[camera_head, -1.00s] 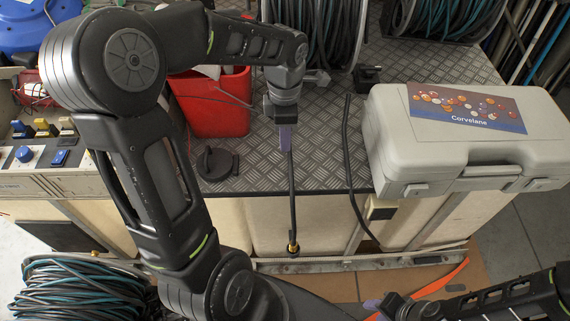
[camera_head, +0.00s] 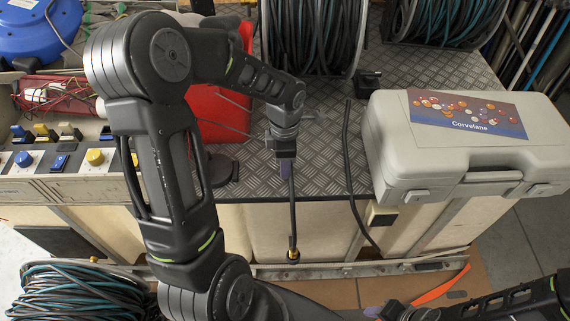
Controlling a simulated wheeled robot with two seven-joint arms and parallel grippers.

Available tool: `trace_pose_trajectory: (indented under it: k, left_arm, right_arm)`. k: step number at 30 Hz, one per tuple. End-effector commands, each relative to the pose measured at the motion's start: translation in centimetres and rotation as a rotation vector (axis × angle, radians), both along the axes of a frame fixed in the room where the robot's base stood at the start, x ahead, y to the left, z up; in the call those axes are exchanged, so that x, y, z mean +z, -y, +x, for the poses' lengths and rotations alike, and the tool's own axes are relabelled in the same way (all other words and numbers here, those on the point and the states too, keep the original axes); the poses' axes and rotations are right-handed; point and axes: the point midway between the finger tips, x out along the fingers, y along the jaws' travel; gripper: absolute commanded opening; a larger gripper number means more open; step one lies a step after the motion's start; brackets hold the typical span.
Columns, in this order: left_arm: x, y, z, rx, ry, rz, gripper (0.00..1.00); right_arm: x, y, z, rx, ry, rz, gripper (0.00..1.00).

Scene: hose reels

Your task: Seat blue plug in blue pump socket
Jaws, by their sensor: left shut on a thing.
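My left gripper (camera_head: 286,172), with purple-grey fingertips, points down just past the front edge of the metal deck. It is shut on a dark hose (camera_head: 292,210) that hangs nearly straight down to a brass-yellow end (camera_head: 293,254) in front of the cream panel. No blue plug can be made out clearly. A blue pump socket cannot be identified either. My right gripper (camera_head: 378,309) is low at the bottom edge, beside an orange strip; whether its fingers are open cannot be told.
A grey case (camera_head: 460,165) sits on the right of the checkered deck (camera_head: 325,150). Another dark hose (camera_head: 352,185) drapes over the front edge. A red bucket (camera_head: 215,125) is partly behind my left arm. A control panel (camera_head: 70,172) with blue and yellow knobs stands left. Hose reels (camera_head: 312,40) stand behind.

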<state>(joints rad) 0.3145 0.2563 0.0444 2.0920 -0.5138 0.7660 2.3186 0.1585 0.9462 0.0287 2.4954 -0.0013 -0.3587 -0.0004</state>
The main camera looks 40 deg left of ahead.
Motion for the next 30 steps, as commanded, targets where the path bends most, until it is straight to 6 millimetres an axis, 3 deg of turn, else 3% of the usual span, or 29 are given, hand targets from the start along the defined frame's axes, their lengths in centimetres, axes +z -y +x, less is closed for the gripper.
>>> trace_pose_trajectory:
  k: [14, 15, 22, 30]
  left_arm:
    - [-0.82, 0.01, 0.05, 0.0, 0.002, 0.0, 0.0]
    - [-0.65, 0.0, 0.05, 0.0, 0.002, 0.0, 0.29]
    - [-0.62, -0.01, 0.04, 0.0, 0.002, 0.0, 0.48]
    - [-0.58, -0.02, 0.03, 0.0, 0.001, 0.001, 0.49]
  right_arm:
    - [-0.69, 0.0, -0.01, 0.0, 0.0, 0.0, 0.36]
    - [-0.53, 0.01, -0.01, 0.0, 0.0, 0.0, 0.36]
    - [-0.48, 0.0, -0.01, 0.0, 0.0, 0.0, 0.36]
    - [-0.4, 0.01, 0.0, 0.0, 0.0, 0.0, 0.36]
